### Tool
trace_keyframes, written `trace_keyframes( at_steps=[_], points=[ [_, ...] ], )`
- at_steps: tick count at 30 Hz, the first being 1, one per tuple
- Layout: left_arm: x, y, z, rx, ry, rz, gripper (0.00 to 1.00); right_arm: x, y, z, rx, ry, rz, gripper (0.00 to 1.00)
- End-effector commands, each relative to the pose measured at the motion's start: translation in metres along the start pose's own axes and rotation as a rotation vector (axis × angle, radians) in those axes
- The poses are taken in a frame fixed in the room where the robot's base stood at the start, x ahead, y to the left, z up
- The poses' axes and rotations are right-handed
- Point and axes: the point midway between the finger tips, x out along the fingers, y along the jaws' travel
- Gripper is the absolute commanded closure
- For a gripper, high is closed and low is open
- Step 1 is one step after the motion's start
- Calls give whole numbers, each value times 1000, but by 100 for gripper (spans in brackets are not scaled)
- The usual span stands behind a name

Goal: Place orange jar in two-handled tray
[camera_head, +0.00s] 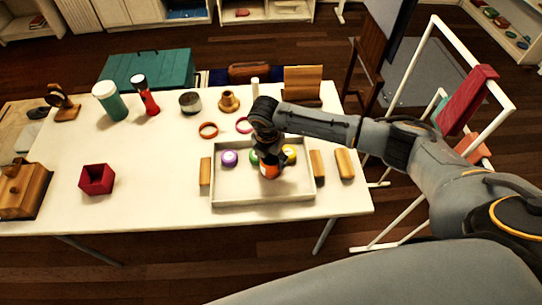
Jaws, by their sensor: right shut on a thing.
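The two-handled tray (228,191) is a pale shallow box with a wooden handle at each side, near the front right of the white table. My right gripper (268,160) points down over the middle of the tray and is shut on the orange jar (268,172). The jar is partly hidden by the fingers. I cannot tell whether its base touches the tray floor. A purple-lidded jar (230,158) stands in the tray to the left, and a yellow-lidded one (290,152) to the right. Something green shows just beside the gripper. My left gripper is not in view.
A red open box (97,179) and a wooden box (22,188) stand at the left. A teal cup (110,102), a red bottle (146,96), rings and a wooden stand (303,86) line the back. A loose wooden block (345,164) lies right of the tray. The table's middle left is clear.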

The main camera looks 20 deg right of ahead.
Motion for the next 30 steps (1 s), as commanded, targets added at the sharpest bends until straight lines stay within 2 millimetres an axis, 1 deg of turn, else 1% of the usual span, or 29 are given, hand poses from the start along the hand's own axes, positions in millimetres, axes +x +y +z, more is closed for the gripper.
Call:
trace_keyframes(
  at_steps=[3,7,8,9,10,11,20,23,24,26,30],
  points=[
    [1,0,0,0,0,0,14,0,0,0,0,-1,1,80],
    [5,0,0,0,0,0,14,4,0,0,1,-1,1,80],
    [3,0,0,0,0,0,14,3,0,0,1,0,0,33],
    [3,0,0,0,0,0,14,3,0,0,1,0,0,25],
    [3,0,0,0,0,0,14,3,0,0,1,0,0,19],
    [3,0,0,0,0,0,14,3,0,0,1,0,0,17],
    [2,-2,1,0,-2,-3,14,2,0,0,1,0,0,17],
    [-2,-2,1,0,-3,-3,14,-3,0,1,1,-1,0,17],
    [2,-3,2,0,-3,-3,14,-5,0,1,1,-1,2,17],
    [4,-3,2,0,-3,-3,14,-13,1,1,1,-2,3,17],
    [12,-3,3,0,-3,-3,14,-41,1,1,0,-3,5,17]
  ],
)
